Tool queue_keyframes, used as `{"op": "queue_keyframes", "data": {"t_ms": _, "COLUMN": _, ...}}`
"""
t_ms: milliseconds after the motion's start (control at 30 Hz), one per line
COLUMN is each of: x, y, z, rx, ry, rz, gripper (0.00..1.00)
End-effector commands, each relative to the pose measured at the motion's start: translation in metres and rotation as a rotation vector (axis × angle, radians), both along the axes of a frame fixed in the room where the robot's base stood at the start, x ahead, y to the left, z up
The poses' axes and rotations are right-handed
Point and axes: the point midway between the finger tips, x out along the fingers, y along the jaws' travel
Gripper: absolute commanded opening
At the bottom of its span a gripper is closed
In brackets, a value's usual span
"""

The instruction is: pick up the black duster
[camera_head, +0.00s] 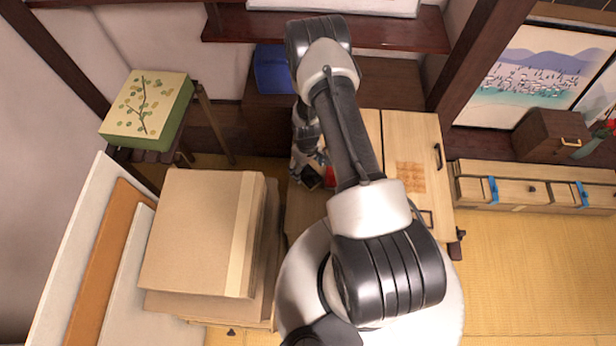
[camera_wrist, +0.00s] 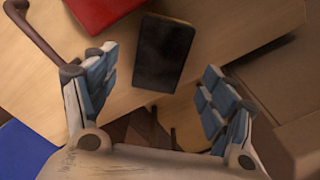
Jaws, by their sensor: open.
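The black duster (camera_wrist: 163,55) is a dark rectangular block lying on a wooden surface (camera_wrist: 215,20), near its edge. In the wrist view it lies between and a little beyond the fingertips of my gripper (camera_wrist: 160,70). The fingers are spread wide, with a gap on each side of the duster, and hold nothing. In the head view my gripper (camera_head: 308,165) points down over the wooden table beside my arm. A small dark patch there (camera_head: 311,178) looks like the duster, partly hidden by the gripper.
A red object (camera_wrist: 100,12) lies close to the duster, left of it in the wrist view. A stack of cardboard boxes (camera_head: 200,230) stands left of the table. A blue object (camera_head: 272,70) lies behind. A green patterned box (camera_head: 146,108) sits at the far left.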

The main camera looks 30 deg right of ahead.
Motion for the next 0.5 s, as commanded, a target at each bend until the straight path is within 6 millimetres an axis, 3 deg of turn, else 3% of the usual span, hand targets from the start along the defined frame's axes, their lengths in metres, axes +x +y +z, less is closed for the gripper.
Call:
{"op": "queue_keyframes", "data": {"t_ms": 333, "x": -0.005, "y": -0.001, "z": -0.047, "rx": 0.001, "ry": 0.002, "rz": 0.0, "gripper": 0.77}}
{"op": "queue_keyframes", "data": {"t_ms": 500, "x": -0.004, "y": -0.001, "z": -0.051, "rx": 0.0, "ry": 0.001, "rz": 0.0, "gripper": 0.77}}
